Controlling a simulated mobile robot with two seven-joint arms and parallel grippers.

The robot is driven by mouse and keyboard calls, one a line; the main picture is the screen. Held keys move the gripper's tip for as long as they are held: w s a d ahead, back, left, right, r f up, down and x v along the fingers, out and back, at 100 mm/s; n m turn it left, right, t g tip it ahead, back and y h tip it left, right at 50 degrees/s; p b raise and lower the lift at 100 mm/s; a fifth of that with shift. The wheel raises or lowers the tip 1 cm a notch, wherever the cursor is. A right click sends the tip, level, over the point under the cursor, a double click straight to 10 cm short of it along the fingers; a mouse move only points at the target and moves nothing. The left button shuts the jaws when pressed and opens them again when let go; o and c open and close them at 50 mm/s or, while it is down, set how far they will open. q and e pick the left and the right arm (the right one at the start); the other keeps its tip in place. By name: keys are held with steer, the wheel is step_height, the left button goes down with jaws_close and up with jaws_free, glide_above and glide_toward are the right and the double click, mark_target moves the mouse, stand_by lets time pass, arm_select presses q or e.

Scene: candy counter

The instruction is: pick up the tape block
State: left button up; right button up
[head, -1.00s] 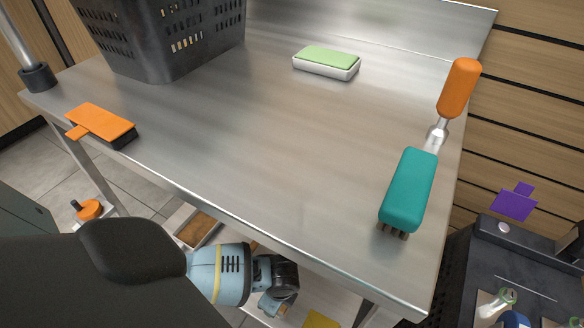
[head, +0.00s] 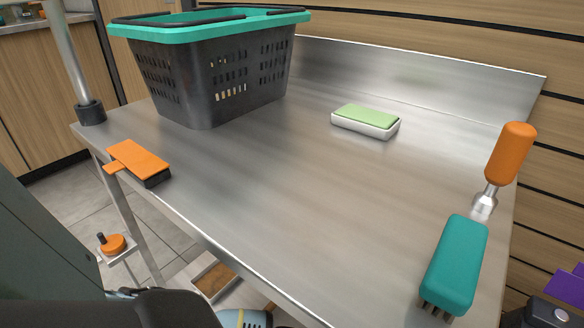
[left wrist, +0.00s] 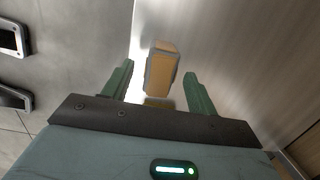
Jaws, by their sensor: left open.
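In the left wrist view, a small amber block (left wrist: 162,68) with grey edges, likely the tape block, stands between the two green fingers of my left gripper (left wrist: 158,69). The fingers are apart, with a gap on both sides of the block, so the gripper is open and not holding it. A second amber patch (left wrist: 159,102) shows just below the block, close to the palm; I cannot tell if it is part of the same thing. In the head view, only a piece of my left wrist shows at the bottom edge, and the block is not identifiable there.
The steel table (head: 270,185) holds a black basket with teal rim (head: 215,70), a green-topped white dish (head: 365,121), a teal brush with orange handle (head: 455,265) and an orange-topped block (head: 140,161). A tray (head: 213,280) sits below its front edge. The table's middle is clear.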

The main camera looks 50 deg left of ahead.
arm_select(q)
steer(key=f, duration=0.1)
steer(key=f+b, duration=0.1)
steer(key=f, duration=0.1)
steer(key=shift+a, duration=0.2)
steer(key=shift+f+b, duration=0.4)
steer(key=shift+b, duration=0.05)
steer(key=shift+r, duration=0.1)
steer(key=shift+c, duration=1)
steer(key=c, duration=0.8)
steer(key=shift+r, duration=0.1)
